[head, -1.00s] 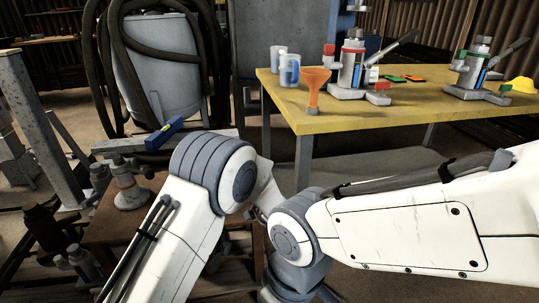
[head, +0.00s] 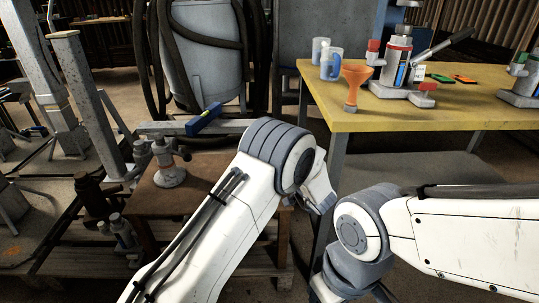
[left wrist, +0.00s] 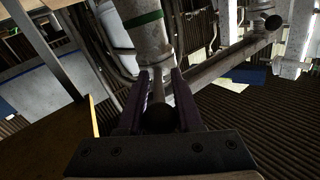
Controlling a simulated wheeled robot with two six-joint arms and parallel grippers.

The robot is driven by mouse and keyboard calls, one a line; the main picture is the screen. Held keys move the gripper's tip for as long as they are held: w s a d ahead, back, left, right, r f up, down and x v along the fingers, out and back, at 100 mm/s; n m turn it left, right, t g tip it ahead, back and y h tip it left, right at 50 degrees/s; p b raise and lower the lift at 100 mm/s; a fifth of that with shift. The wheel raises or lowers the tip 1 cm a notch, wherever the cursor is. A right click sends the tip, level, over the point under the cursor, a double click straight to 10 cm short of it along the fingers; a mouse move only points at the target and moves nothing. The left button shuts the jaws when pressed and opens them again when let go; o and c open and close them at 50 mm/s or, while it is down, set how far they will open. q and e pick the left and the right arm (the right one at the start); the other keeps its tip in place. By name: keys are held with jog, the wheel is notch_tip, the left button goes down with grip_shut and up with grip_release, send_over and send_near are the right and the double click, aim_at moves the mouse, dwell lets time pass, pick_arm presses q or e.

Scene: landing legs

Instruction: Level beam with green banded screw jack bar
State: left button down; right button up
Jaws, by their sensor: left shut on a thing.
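A grey beam (head: 160,128) carries a blue level (head: 204,119) in the head view; its bubble is too small to read. A grey screw jack (head: 170,170) stands upright on a brown wooden bench, near the beam; no band shows on it there. In the left wrist view, a grey cylinder with a green band (left wrist: 143,19) rises beyond my left gripper (left wrist: 160,88). The purple fingers are shut on a bar with a dark ball end (left wrist: 158,118). My left gripper is hidden behind my arm in the head view. My right gripper is out of view.
A yellow table (head: 400,118) at right holds an orange funnel (head: 355,82), cups and a jack-like device (head: 397,62). Dark bottles (head: 97,200) stand left of the bench.

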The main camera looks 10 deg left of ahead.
pick_arm(q)
jog(key=shift+a, duration=0.15)
dwell(0.5)
jog(key=c, duration=0.6)
grip_release()
jog(key=shift+s+d, duration=0.15)
jog(key=shift+d, duration=0.2)
jog(key=p+v, duration=0.3)
jog(key=v, duration=0.7)
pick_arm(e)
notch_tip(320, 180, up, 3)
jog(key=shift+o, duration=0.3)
